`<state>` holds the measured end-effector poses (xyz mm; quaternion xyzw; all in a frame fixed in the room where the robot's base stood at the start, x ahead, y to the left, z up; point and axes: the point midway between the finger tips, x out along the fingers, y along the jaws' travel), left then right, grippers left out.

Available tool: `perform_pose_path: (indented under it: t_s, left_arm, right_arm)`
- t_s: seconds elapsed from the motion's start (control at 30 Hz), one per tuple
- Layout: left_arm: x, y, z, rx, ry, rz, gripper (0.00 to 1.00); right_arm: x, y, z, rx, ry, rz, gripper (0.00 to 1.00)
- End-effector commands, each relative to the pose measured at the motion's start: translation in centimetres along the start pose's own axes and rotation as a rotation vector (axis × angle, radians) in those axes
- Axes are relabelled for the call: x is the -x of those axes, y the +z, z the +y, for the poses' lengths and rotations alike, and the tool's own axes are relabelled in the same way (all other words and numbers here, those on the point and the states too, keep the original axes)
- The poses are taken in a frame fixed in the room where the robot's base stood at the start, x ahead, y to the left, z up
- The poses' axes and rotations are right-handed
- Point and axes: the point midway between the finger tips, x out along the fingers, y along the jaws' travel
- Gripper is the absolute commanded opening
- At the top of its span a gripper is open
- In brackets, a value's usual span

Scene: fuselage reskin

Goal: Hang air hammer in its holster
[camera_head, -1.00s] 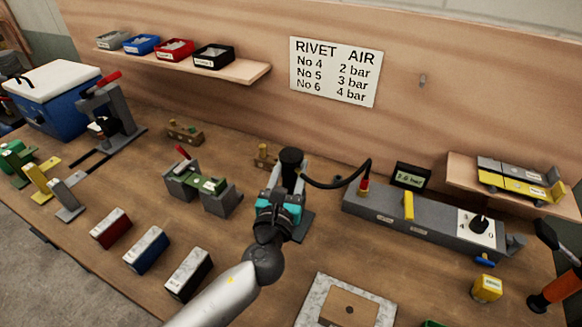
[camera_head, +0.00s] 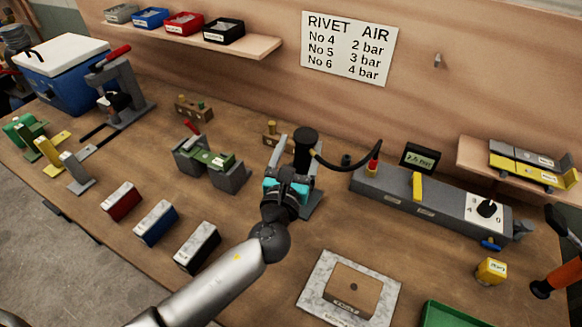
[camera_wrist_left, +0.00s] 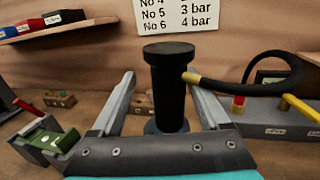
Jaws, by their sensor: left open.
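The air hammer (camera_head: 306,148) is a black upright cylinder with a flat round top. It also stands in the middle of the left wrist view (camera_wrist_left: 169,90). A black hose with a brass fitting runs from its side to the grey air panel on the right. My left gripper (camera_head: 291,163) is open, with one finger on each side of the black cylinder; I cannot tell whether they touch it. A grey holster stand (camera_head: 312,203) shows behind and below the gripper, its cup mostly hidden. My right gripper is not in view.
A grey air panel (camera_head: 440,210) with a yellow lever and a gauge (camera_head: 420,158) stands to the right. A marble block with a brown plate (camera_head: 350,290) lies in front. A green clamp fixture (camera_head: 210,162) and red, blue and black boxes (camera_head: 197,246) are to the left.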

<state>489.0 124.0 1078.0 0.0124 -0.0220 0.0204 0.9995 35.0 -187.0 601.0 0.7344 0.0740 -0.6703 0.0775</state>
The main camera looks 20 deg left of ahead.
Motion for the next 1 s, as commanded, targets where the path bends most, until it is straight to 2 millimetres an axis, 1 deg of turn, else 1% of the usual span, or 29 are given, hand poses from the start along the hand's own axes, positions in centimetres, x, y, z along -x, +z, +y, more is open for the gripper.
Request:
perform_pose_path:
  t_s: [0.03, 0.17, 0.5, 0.7, 0.8, 1.0]
  left_arm:
    - [0.5, 0.3, -0.2, 0.003, -0.004, -0.007, 0.82]
    - [2.5, 0.4, -0.2, 0.005, -0.006, -0.007, 0.82]
    - [9.0, 0.1, -0.1, 0.003, -0.003, -0.004, 0.82]
    - [12.2, 0.0, 0.0, 0.001, -0.002, -0.003, 0.82]
    - [13.4, 0.0, 0.0, 0.001, -0.001, -0.003, 0.82]
    - [14.5, 0.1, 0.1, 0.000, 0.000, -0.005, 0.82]
  right_arm:
    - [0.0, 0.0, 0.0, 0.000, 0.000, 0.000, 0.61]
    - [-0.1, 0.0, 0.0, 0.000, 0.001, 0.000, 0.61]
    - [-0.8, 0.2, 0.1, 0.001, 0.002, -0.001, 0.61]
    - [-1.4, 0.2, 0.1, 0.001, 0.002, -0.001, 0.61]
    - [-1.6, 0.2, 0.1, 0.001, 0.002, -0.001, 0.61]
    - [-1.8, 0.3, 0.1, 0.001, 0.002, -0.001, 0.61]
